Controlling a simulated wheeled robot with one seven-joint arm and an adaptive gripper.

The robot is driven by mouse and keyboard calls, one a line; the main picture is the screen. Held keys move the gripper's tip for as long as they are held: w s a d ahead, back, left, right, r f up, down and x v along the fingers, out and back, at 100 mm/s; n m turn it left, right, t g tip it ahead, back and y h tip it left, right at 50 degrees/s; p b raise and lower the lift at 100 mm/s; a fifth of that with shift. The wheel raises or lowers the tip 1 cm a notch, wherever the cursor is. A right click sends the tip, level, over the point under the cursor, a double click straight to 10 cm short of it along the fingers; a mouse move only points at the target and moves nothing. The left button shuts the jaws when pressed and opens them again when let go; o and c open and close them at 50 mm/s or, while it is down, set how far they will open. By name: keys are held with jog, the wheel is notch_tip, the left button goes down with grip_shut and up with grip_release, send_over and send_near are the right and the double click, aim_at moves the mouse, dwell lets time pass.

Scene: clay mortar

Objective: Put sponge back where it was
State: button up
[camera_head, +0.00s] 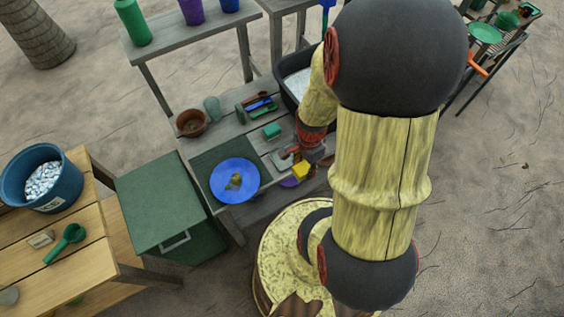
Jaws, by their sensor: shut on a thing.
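A small yellow block (301,170), which looks like the sponge, is at my gripper (297,162), near the front right of the grey wooden table (222,131). My gripper is shut on it, and my arm covers part of the area around it. I cannot tell whether the block touches the table. A blue plate (236,181) with a brownish-green patch lies left of the gripper on a dark green mat (213,160). A small teal block (272,131) lies behind the gripper.
A brown pot (191,123), a grey-green item (212,108) and a rack with coloured tools (259,104) stand along the table's back. A dark basin (291,81) is behind my arm. A purple item (289,183) is near the front edge. A green cooler (160,203) stands left.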

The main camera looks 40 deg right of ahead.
jog(key=w+d+f+b, duration=0.1)
jog(key=w+f, duration=0.2)
jog(key=w, duration=0.1)
jog(key=w+d+f+b, duration=0.1)
jog(key=w+d+f, duration=0.1)
jog(key=w, duration=0.2)
jog(key=w+d+f+b, duration=0.2)
jog(key=w+f, duration=0.1)
jog(key=w, duration=0.1)
jog(key=shift+w+f, duration=0.1)
jog(key=shift+f, duration=0.25)
jog(key=shift+w+f, duration=0.25)
jog(key=shift+w+d+f+b, duration=0.15)
jog(key=shift+f+b, duration=0.35)
jog(key=shift+f, duration=0.45)
jog(key=shift+w+d+f+b, duration=0.15)
jog(key=shift+f+b, duration=0.3)
jog(key=shift+f, duration=0.45)
jog(key=shift+a+f, duration=0.1)
jog(key=shift+f, duration=0.05)
jog(key=o, duration=0.6)
jog(key=shift+o, duration=0.7)
